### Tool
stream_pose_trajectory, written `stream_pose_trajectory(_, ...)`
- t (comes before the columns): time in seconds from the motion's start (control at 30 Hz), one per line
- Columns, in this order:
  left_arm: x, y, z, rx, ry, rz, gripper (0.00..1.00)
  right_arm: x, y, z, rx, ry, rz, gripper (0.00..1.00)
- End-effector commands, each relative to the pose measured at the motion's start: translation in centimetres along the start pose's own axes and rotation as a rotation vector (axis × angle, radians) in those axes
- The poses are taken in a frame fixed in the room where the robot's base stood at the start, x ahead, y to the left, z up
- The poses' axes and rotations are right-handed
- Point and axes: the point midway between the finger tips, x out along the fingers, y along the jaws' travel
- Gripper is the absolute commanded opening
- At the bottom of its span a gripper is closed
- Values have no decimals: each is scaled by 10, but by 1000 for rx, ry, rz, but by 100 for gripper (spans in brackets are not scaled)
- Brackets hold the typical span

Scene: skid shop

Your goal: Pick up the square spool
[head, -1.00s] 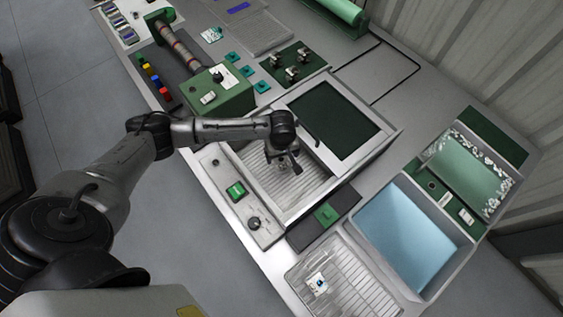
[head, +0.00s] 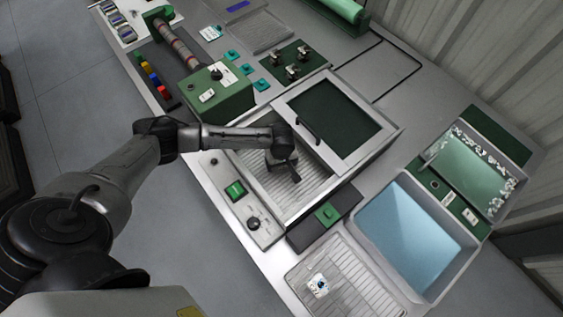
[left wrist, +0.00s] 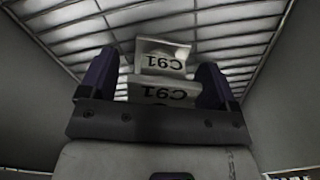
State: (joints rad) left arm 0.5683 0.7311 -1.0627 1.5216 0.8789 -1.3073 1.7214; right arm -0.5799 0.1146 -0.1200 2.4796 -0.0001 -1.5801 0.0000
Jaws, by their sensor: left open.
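In the left wrist view a pale square-flanged piece (left wrist: 160,93), taken to be the square spool, lies between my fingers; both flanges are marked C91. My left gripper (left wrist: 156,84) is open, with one dark finger on each side of it. I cannot tell whether either finger touches it. In the head view the left gripper (head: 292,173) is low inside the open part of a grey box with a ribbed floor (head: 318,180). The gripper and forearm hide the spool there. My right gripper is not in view.
A dark green framed lid (head: 335,118) with a black handle covers the box's far side. Box walls surround the gripper closely. A control panel with a green button (head: 235,190) is at the front. A wire tray (head: 365,290) holds a small white piece (head: 318,285).

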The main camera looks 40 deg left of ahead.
Motion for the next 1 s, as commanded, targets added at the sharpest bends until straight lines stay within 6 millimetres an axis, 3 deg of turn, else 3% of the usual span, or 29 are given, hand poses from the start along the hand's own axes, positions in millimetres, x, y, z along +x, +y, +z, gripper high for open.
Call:
stream_pose_trajectory(0.07,0,0,0,0,0,0,81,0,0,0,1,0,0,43)
stream_pose_trajectory(0.7,-1,0,0,0,0,0,20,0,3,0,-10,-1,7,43)
stream_pose_trajectory(1.0,-10,0,0,1,-1,1,19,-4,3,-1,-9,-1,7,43)
